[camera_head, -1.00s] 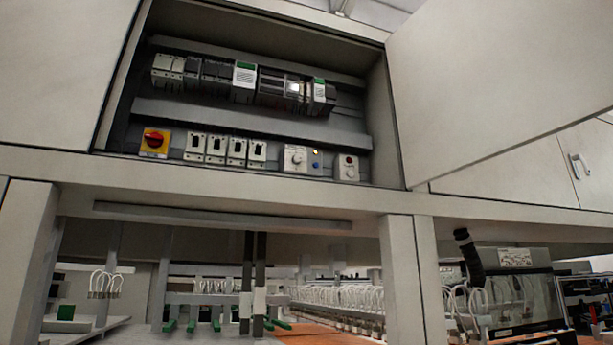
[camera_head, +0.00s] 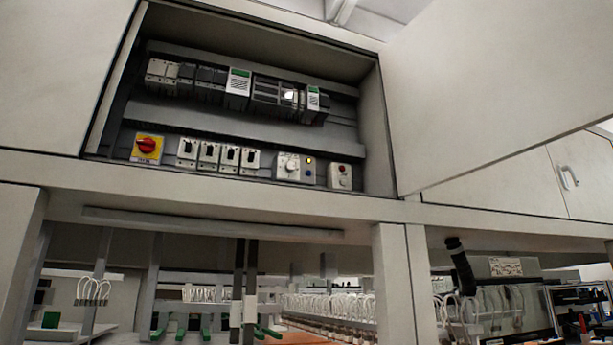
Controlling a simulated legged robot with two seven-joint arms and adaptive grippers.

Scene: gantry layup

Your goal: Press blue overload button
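The small blue button (camera_head: 308,173) is in the open electrical cabinet, in the lower row of controls. It sits just right of a white module with a round knob (camera_head: 289,166), below a small amber light (camera_head: 309,160). A white box with a red button (camera_head: 342,169) is to its right. Neither of my grippers is in view, and nothing covers the blue button.
The cabinet door (camera_head: 500,85) stands open on the right. A red and yellow rotary switch (camera_head: 147,147) and several white breakers (camera_head: 209,156) share the lower row. A beam (camera_head: 210,222) and posts stand below the cabinet.

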